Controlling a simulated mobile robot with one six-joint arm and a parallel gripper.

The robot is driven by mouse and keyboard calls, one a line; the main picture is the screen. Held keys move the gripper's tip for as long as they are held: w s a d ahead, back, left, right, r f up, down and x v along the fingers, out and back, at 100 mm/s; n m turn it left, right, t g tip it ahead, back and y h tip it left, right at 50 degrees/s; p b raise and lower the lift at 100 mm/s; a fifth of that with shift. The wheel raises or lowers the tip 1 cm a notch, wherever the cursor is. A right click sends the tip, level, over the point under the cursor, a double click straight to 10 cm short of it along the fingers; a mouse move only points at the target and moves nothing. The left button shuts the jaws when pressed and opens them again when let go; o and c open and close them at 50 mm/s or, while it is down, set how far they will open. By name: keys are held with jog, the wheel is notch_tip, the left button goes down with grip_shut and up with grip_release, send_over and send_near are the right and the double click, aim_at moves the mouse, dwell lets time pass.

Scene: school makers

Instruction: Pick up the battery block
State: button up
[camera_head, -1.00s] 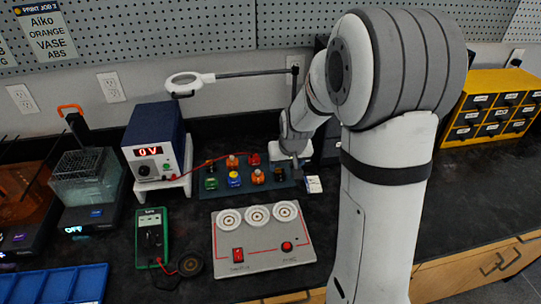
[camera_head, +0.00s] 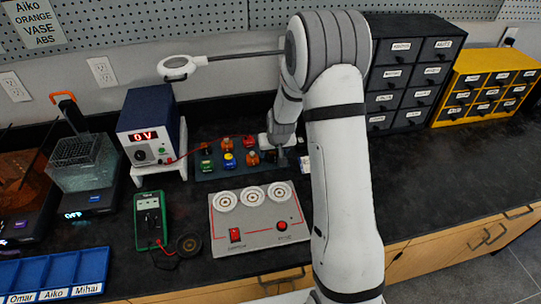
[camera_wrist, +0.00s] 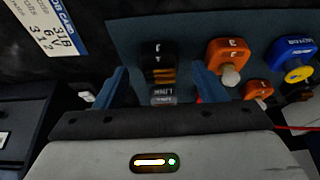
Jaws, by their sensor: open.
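A black block with orange-brown bands (camera_wrist: 160,62) sits on the dark blue-grey mat (camera_wrist: 125,38). It looks like the battery block, but its label is too blurred to confirm. In the wrist view it lies between and just beyond the fingertips of my open gripper (camera_wrist: 162,84). A grey block marked LINK (camera_wrist: 162,97) lies closer to my palm, between the fingers. No block is visibly clamped. In the head view my gripper (camera_head: 281,150) is at the mat's right end, where it and the arm partly hide the blocks.
Orange blocks (camera_wrist: 230,55) and a blue-and-yellow block (camera_wrist: 292,58) stand close to the right finger in the wrist view. A printed card (camera_wrist: 50,25) lies at the left. In the head view, a panel with three dials (camera_head: 258,232) is in front; black drawers (camera_head: 412,72) stand behind.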

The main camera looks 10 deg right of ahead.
jog(key=shift+f, duration=0.15)
jog(key=shift+c, duration=0.5)
jog(key=c, duration=1)
